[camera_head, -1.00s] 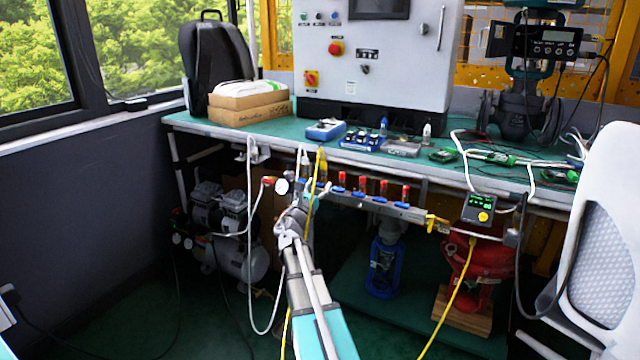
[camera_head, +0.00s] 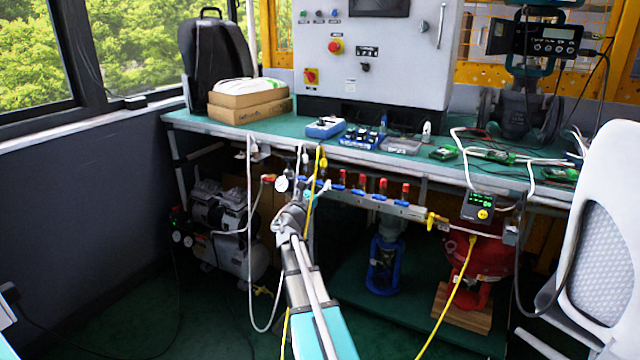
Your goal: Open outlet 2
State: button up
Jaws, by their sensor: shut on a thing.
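The outlet manifold (camera_head: 395,207) is a metal bar under the bench's front edge, with red-topped fittings and blue handles along it. A blue handle (camera_head: 358,192) shows to the right of my gripper. My gripper (camera_head: 308,194) is at the left part of the bar, shut on what seems to be a valve handle there. That handle is mostly hidden by the jaws and hoses, so its angle and the outlet number cannot be read. A round white gauge (camera_head: 282,184) is just left of the gripper.
A yellow hose (camera_head: 315,190) and a white hose (camera_head: 252,260) hang close beside my gripper. The compressor (camera_head: 225,220) stands left below the bench.

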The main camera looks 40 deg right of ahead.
jog(key=m+g, duration=0.1)
jog(key=m, duration=0.3)
jog(key=shift+w+g, duration=0.1)
jog(key=shift+g, duration=0.3)
jog(key=o, duration=0.9)
